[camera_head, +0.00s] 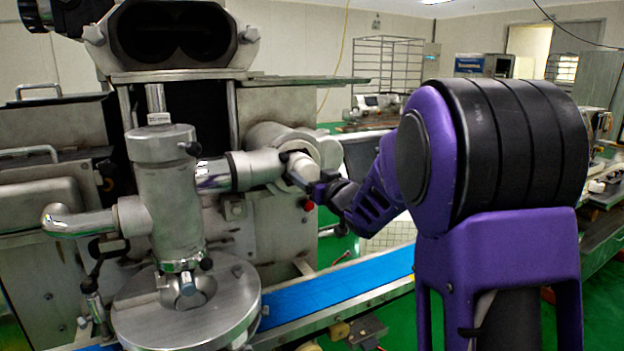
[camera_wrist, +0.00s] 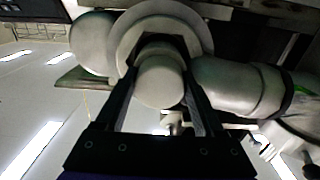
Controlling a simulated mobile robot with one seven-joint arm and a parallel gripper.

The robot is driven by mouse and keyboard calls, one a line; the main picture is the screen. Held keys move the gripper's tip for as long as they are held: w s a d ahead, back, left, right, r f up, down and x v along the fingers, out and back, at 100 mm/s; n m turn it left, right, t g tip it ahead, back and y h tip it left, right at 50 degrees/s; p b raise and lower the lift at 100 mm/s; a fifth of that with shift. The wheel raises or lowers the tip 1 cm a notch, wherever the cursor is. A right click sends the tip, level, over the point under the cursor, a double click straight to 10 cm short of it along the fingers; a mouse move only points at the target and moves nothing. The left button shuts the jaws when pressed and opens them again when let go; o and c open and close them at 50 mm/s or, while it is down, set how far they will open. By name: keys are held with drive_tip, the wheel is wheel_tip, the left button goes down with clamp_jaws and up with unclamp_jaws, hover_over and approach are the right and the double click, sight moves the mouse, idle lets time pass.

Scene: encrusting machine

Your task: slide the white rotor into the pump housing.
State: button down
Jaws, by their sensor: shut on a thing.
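The white rotor (camera_head: 301,168) is a pale, stubby cylinder at the mouth of the pump housing (camera_head: 268,138), the round metal body on the machine's right side. My gripper (camera_head: 314,184) is shut on the rotor from the right. In the wrist view, the two dark fingers of my gripper (camera_wrist: 160,58) flank the rotor (camera_wrist: 160,82), whose rounded near end faces the camera. The round rim of the housing (camera_wrist: 205,32) shows behind it. The rotor's far end is hidden, so I cannot tell how deep it sits.
A steel pipe (camera_head: 215,174) joins the housing to an upright metal cylinder (camera_head: 166,195) on the left. A blue conveyor belt (camera_head: 340,287) runs below. A red button (camera_head: 308,205) is on the machine just under my gripper. Free room lies above the belt.

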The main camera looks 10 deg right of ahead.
drive_tip(key=shift+x, duration=2.2)
drive_tip(key=shift+r, duration=0.1)
unclamp_jaws()
drive_tip(key=shift+s, duration=0.1)
drive_tip(key=shift+b+v, duration=0.6)
drive_tip(key=shift+v, duration=3.1)
